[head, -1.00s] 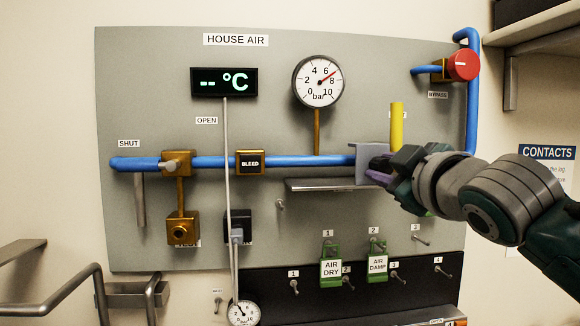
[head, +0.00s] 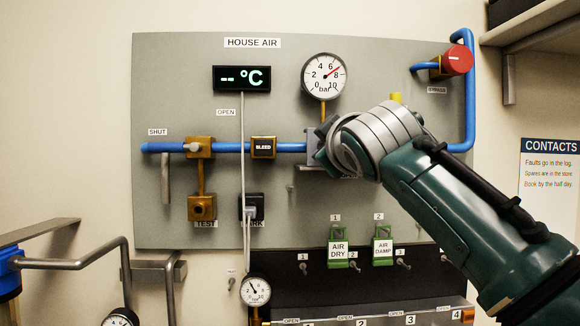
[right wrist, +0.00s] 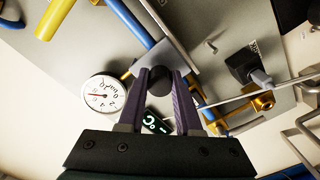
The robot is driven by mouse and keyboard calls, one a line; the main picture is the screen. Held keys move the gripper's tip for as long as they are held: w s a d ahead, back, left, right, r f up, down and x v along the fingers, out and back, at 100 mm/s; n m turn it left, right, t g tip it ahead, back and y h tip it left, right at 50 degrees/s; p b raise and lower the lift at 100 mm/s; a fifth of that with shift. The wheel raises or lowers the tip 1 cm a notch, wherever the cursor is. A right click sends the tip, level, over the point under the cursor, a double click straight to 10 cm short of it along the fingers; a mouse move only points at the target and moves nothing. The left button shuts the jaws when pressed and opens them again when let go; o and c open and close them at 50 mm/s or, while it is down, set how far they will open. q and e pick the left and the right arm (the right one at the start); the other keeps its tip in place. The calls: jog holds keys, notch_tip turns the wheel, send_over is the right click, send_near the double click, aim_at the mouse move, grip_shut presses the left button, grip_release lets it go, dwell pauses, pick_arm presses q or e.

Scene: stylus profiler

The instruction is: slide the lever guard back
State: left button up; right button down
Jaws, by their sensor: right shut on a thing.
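The lever guard is a grey plate (head: 314,161) on the blue pipe, below the big gauge. My arm hides most of it in the head view. In the right wrist view the grey guard plate (right wrist: 170,50) lies just beyond my fingertips, and a dark round knob (right wrist: 159,82) sits between them. My right gripper (right wrist: 159,76) has its purple fingers shut on this knob. Its fingers are hidden behind my own wrist in the head view. The yellow lever (head: 395,98) shows only its top; it is also in the right wrist view (right wrist: 55,17). My left gripper is not in view.
The pressure gauge (head: 325,75) is above the pipe. To the left are the BLEED block (head: 263,148) and a brass valve (head: 200,148). Green tags (head: 338,249) hang below. A red bypass knob (head: 459,60) is at the upper right.

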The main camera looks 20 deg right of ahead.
jog(key=shift+w+a+f, duration=0.1)
jog(key=shift+w+a, duration=0.05)
jog(key=shift+a, duration=0.45)
jog(key=c, duration=0.6)
grip_release()
jog(key=shift+b+v, duration=2.95)
jog(key=shift+v, duration=2)
